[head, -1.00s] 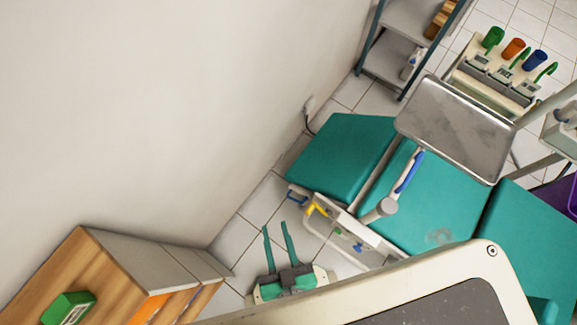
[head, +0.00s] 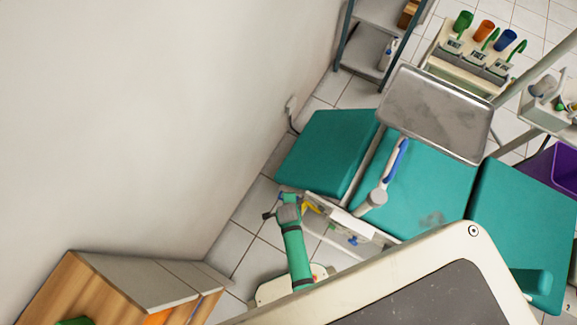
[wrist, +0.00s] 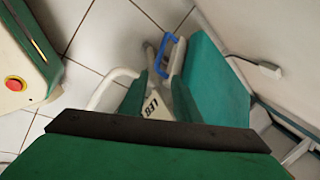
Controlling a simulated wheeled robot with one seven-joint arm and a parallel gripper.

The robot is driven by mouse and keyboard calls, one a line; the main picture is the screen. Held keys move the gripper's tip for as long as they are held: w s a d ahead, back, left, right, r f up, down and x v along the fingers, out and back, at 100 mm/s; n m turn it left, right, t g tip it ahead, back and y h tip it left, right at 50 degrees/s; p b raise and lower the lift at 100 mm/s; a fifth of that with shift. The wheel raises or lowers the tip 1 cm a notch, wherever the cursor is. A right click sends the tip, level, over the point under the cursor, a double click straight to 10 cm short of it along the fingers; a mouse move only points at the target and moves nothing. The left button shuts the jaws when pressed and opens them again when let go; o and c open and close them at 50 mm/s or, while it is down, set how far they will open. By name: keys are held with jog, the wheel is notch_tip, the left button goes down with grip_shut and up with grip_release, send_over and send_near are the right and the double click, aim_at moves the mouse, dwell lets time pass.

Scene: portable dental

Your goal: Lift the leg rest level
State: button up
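The teal leg rest (head: 325,150) is the leftmost pad of the chair in the head view; its slope is hard to judge from above. It also shows in the wrist view (wrist: 211,80). A blue handle (wrist: 166,52) sits by its near edge. My gripper (head: 285,210) is beside that edge, close to the handle. In the wrist view my gripper (wrist: 161,75) has two green fingers apart with a gap between them. The handle is just beyond the fingertips, and contact cannot be told. A label reading "LEG" (wrist: 153,104) shows between the fingers.
A yellow lever (head: 311,204) is right of my gripper on the chair's side rail. A steel tray (head: 437,110) overhangs the chair. A wooden cabinet (head: 70,290) stands at lower left. The wall is behind the leg rest. Tiled floor (head: 245,215) lies open left of my gripper.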

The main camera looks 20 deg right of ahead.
jog(key=shift+w+d+f+m+g+y, duration=0.15)
jog(key=shift+w+f+m+g, duration=0.5)
jog(key=shift+f, duration=1.5)
jog(key=shift+w+d+f+m+g+y, duration=0.15)
jog(key=shift+w+f+m, duration=0.85)
jog(key=shift+f, duration=1.1)
jog(key=shift+w+d+f+m+g, duration=0.35)
jog(key=shift+w+f+m, duration=0.5)
jog(key=shift+f, duration=1.3)
jog(key=shift+a, duration=0.1)
jog(key=shift+c, duration=0.6)
grip_shut()
